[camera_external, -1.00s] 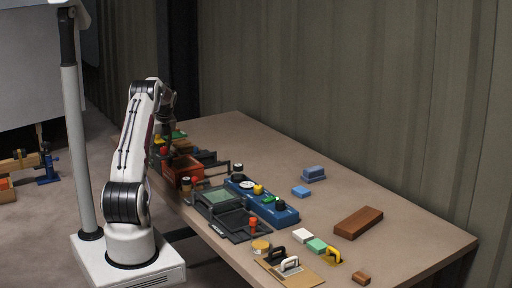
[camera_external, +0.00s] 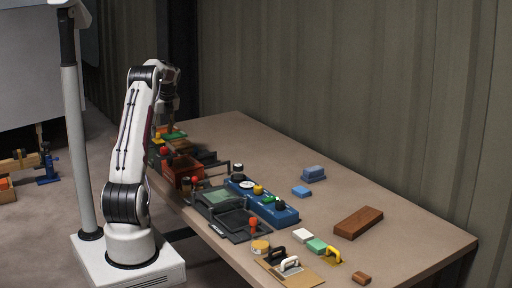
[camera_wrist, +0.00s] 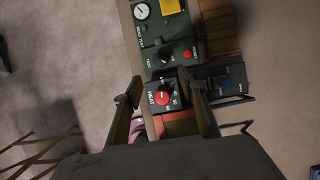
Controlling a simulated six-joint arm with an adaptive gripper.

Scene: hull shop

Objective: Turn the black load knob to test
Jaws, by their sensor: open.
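A green panel (camera_wrist: 163,35) lies at the top of the wrist view; it also shows in the external view (camera_external: 172,135), at the table's far left end. A black knob (camera_wrist: 166,54) sits on it, with small lettering around it that seems to include "TEST". The knob's exact setting is too small to tell. My gripper (camera_wrist: 162,90) is open and empty, its fingers wide apart, short of the black knob in the picture. In the external view my gripper (camera_external: 168,122) hangs over the far left end.
A dark "HEAT" box with a red knob (camera_wrist: 162,98) shows between my fingers. A round gauge (camera_wrist: 141,11) and a red button (camera_wrist: 187,54) are on the green panel. A blue panel (camera_external: 285,215) and an orange-brown bin (camera_external: 186,170) stand nearer.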

